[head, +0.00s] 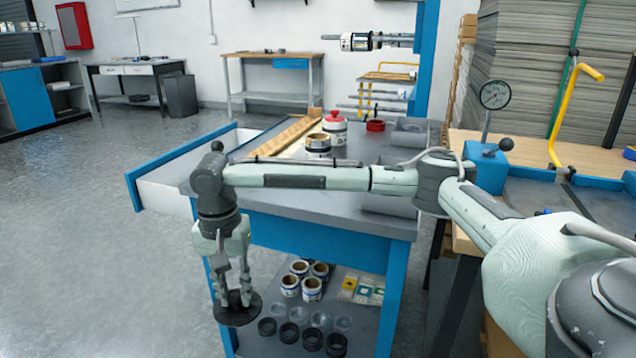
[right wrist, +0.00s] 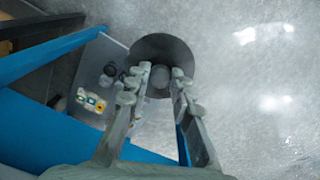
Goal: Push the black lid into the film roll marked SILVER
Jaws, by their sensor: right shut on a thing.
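My right gripper (head: 235,297) hangs in front of the blue workbench. It is shut on the black lid (head: 238,314), a flat round disc with a knob, held in the air. In the right wrist view the lid (right wrist: 176,46) shows beyond the fingertips (right wrist: 160,78), which grip its knob. A film roll (head: 318,146) with a brown core stands on the bench top. Another roll (head: 335,134) with a red lid stands just behind it. I cannot read SILVER on any roll. My left gripper is out of view.
Several small rolls (head: 290,286) and black rings (head: 312,340) sit on the bench's lower shelf (head: 362,318). A blue-edged drawer (head: 160,172) stands open at left. Open floor lies left of the bench.

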